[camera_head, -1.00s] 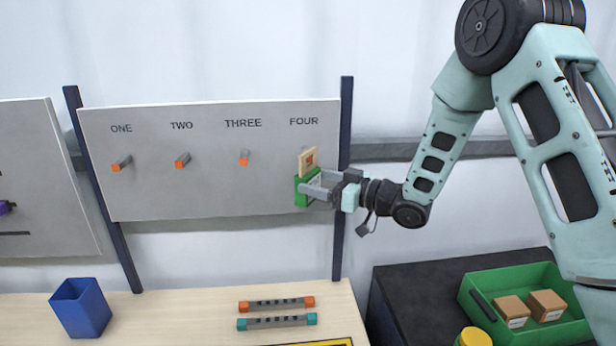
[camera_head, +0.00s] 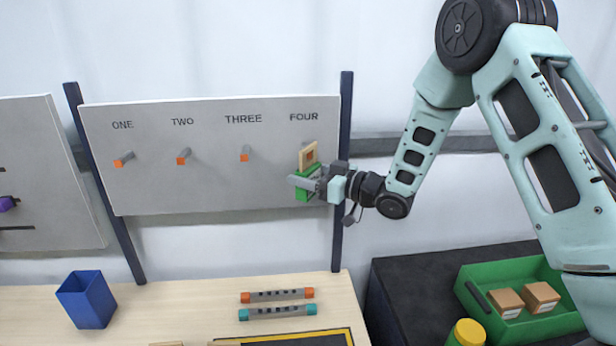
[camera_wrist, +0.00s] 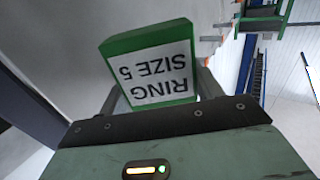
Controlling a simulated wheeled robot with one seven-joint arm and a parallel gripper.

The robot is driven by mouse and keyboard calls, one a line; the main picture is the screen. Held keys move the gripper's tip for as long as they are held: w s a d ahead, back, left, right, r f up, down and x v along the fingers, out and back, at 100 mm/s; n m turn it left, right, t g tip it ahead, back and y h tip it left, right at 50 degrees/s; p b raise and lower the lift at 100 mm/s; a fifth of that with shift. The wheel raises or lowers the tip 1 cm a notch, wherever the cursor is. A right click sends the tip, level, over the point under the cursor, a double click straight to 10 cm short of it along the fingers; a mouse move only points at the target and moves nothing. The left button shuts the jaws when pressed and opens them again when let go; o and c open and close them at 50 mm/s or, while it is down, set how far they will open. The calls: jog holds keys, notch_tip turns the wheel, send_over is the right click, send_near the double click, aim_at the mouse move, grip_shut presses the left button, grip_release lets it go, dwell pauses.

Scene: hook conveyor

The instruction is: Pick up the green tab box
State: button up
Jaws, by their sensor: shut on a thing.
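The green tab box (camera_head: 309,190) is at the board's FOUR position, with a tan tab (camera_head: 308,155) standing up from its top. My gripper (camera_head: 305,184) is shut on the green box from the right side. In the wrist view the green box (camera_wrist: 122,44) sits between the fingers, its white label reading "RING SIZE 5" upside down.
The white board (camera_head: 210,195) has bare orange-tipped pegs under ONE, TWO and THREE. Below are a blue bin (camera_head: 87,300), two bars (camera_head: 278,304) on the table, and a green crate (camera_head: 520,270) with brown boxes at right. A yellow-lidded container (camera_head: 468,333) stands near the crate.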

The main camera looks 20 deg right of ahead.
aim_at(305, 175)
jog(key=s+d+r+b, duration=0.5)
jog(key=s+d+r, duration=0.3)
jog(key=s+d, duration=0.1)
jog(key=shift+s+d+b, duration=0.3)
jog(key=shift+s+b, duration=0.1)
jog(key=shift+s, duration=0.2)
jog(key=shift+a, duration=0.1)
